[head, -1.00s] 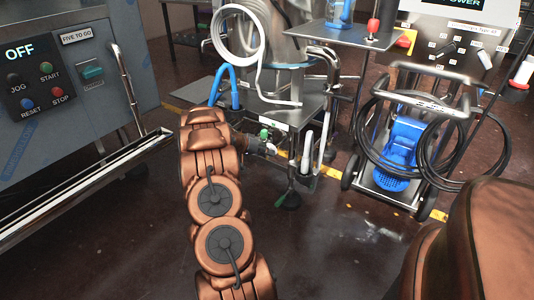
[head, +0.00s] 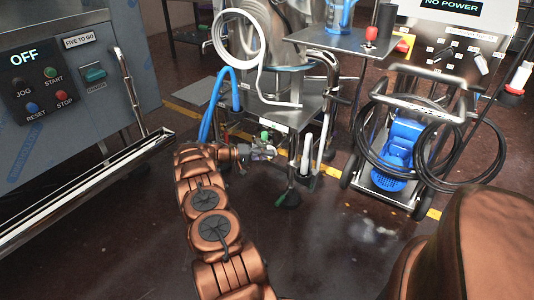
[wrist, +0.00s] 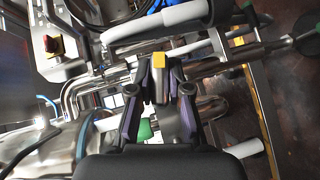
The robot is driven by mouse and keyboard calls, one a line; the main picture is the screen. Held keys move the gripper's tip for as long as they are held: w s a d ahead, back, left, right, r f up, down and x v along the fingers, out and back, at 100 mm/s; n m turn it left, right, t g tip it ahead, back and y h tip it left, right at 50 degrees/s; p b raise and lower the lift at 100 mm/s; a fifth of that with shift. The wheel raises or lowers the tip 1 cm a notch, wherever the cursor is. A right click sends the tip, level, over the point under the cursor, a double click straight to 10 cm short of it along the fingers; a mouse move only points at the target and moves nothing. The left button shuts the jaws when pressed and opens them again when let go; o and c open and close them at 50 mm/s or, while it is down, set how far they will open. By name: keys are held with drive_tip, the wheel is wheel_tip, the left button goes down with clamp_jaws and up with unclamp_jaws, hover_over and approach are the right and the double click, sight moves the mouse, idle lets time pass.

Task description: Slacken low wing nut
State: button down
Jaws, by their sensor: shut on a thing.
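My gripper (head: 262,153) reaches low to the lower frame of the wheeled metal stand (head: 285,118) in the head view. In the wrist view my gripper (wrist: 160,88) has its two fingers closed in on a small piece with a yellow end (wrist: 160,62), which I take for the low wing nut. The fingers hide most of it, and its wings cannot be made out. In the head view it is too small to tell. A green knob (wrist: 145,130) shows behind the fingers in the wrist view, beside the metal tubes.
A blue pump on a cart (head: 402,150) with black hoses stands to the right. A grey control cabinet (head: 75,75) with a long metal rail (head: 90,190) is at the left. A small shelf (head: 340,40) sits above the stand. Floor in front is clear.

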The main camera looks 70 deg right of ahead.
drive_tip(key=shift+f+n+g+h, duration=0.1)
drive_tip(key=shift+n+g+h, duration=0.2)
drive_tip(key=shift+n+g, duration=0.45)
drive_tip(key=shift+w+f+n+g+h+b, duration=0.1)
drive_tip(key=shift+n+g+h+b, duration=0.7)
drive_tip(key=shift+n, duration=0.25)
drive_tip(key=n+g+h+b, duration=0.1)
drive_tip(key=n+h+b, duration=0.1)
drive_tip(key=n+h, duration=0.2)
drive_tip(key=shift+n+b, duration=0.3)
drive_tip(key=shift+n, duration=0.6)
drive_tip(key=n+h, duration=0.2)
drive_tip(key=n, duration=0.1)
drive_tip(key=n+t+h, duration=0.1)
drive_tip(key=n+h, duration=0.2)
drive_tip(key=shift+t, duration=0.25)
drive_tip(key=shift+n+t+h, duration=0.7)
drive_tip(key=shift+n+t, duration=0.05)
drive_tip(key=shift+n, duration=0.5)
drive_tip(key=shift+n+t+h, duration=0.7)
drive_tip(key=shift+n+t, duration=0.05)
drive_tip(key=shift+n, duration=0.9)
drive_tip(key=c, duration=1.4)
unclamp_jaws()
drive_tip(key=shift+s, duration=0.2)
